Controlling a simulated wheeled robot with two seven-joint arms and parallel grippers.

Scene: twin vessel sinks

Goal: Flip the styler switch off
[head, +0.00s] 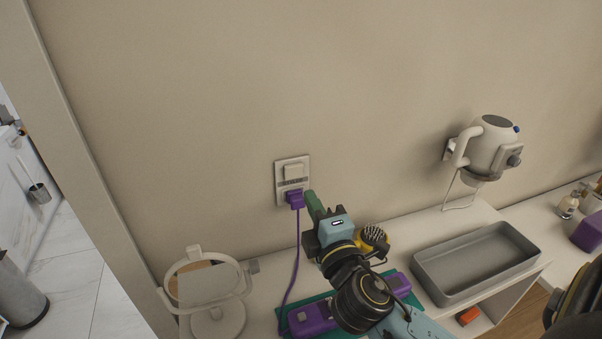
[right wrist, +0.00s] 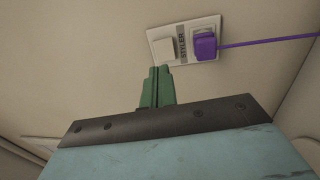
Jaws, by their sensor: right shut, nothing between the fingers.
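The styler switch is a pale rocker (head: 293,170) on the upper part of a wall plate (head: 279,185). It also shows in the right wrist view (right wrist: 163,45), beside the label "STYLER" on the plate (right wrist: 184,29). A purple plug (head: 295,199) sits in the socket below it. My right gripper (head: 309,194) is shut and empty, its green fingers close to the plate's lower right in the head view. In the right wrist view its fingertips (right wrist: 158,70) point at the rocker's edge; I cannot tell whether they touch.
A purple cord (head: 298,245) hangs from the plug towards a purple styler (head: 313,317) on a green mat. A yellow brush (head: 374,237) lies behind my arm. A round mirror (head: 246,291), a grey tray (head: 475,290) and a wall-mounted dryer (head: 491,150) stand around. The wall above is clear.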

